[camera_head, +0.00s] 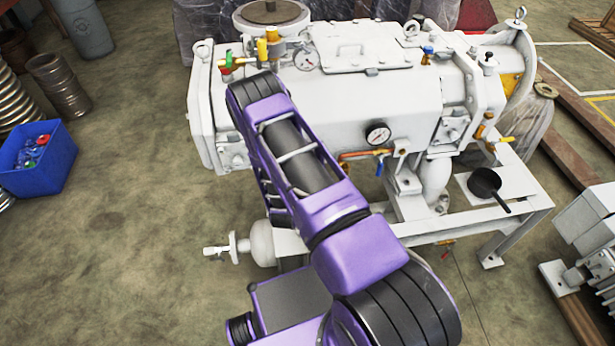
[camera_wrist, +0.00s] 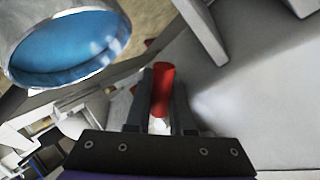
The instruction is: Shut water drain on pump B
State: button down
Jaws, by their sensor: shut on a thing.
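In the wrist view, my gripper (camera_wrist: 162,98) is shut on a red handle (camera_wrist: 163,78), which stands between the two dark fingers. Its tip projects a little beyond them. The base of the handle is mostly hidden by the fingers, so its valve position cannot be told. In the head view, the large white pump (camera_head: 340,110) fills the upper middle. My purple arm reaches over its left front, and my gripper and the held handle are hidden there. No label for pump B or the drain can be read.
A round metal flange with a blue face (camera_wrist: 70,45) is close to my gripper. Pale pump surface (camera_wrist: 255,85) lies to the right. In the head view, a blue-handled valve (camera_head: 381,165) and gauge (camera_head: 378,134) sit on the pump's front. A blue crate (camera_head: 35,175) is left; floor between is clear.

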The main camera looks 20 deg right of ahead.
jog(key=shift+a+r+m+y, duration=0.15)
jog(key=shift+a+m+y, duration=0.15)
jog(key=shift+m+y, duration=0.35)
jog(key=shift+w, duration=0.1)
jog(key=c, duration=1.1)
grip_release()
jog(key=shift+a, duration=0.1)
jog(key=p+v, duration=0.2)
jog(key=v, duration=1.5)
jog(key=shift+r, duration=0.15)
jog(key=shift+o, duration=0.5)
